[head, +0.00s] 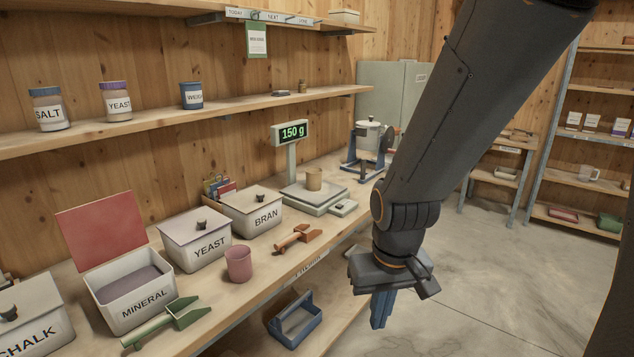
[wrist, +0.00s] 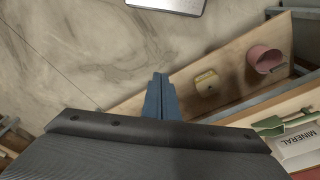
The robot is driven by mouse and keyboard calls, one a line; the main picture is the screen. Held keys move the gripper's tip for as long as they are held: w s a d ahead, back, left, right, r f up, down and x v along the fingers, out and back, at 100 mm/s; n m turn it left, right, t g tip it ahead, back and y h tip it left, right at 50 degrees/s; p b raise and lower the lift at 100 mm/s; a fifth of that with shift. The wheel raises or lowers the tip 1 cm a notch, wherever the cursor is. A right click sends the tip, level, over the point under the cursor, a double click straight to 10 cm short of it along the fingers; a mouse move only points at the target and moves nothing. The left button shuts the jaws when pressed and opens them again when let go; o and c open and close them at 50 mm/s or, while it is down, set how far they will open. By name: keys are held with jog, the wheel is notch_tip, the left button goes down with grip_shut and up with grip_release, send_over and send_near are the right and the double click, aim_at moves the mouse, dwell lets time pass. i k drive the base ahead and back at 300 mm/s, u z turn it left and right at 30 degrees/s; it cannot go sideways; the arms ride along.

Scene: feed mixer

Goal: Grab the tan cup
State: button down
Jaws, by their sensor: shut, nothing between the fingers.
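The tan cup (head: 314,179) stands upright on the platform of the weighing scale (head: 312,196), whose display (head: 292,133) reads 150 g. My gripper (head: 382,310) has its blue fingers pointing down in front of the bench, to the right of the cup and lower than it in the head view. The fingers are shut with nothing between them. The closed fingers also show in the wrist view (wrist: 160,90), above the floor and a lower board. I do not make out the tan cup in the wrist view.
On the bench stand a pink cup (head: 238,263), a brown scoop (head: 298,237), a green scoop (head: 166,321), the YEAST bin (head: 194,241), the BRAN bin (head: 252,212) and the open MINERAL bin (head: 130,295). A blue caddy (head: 296,322) sits below. Floor at right is clear.

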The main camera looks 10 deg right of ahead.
aim_at(313, 174)
jog(key=z, duration=0.2)
jog(key=i, duration=1.75)
jog(key=u, duration=0.4)
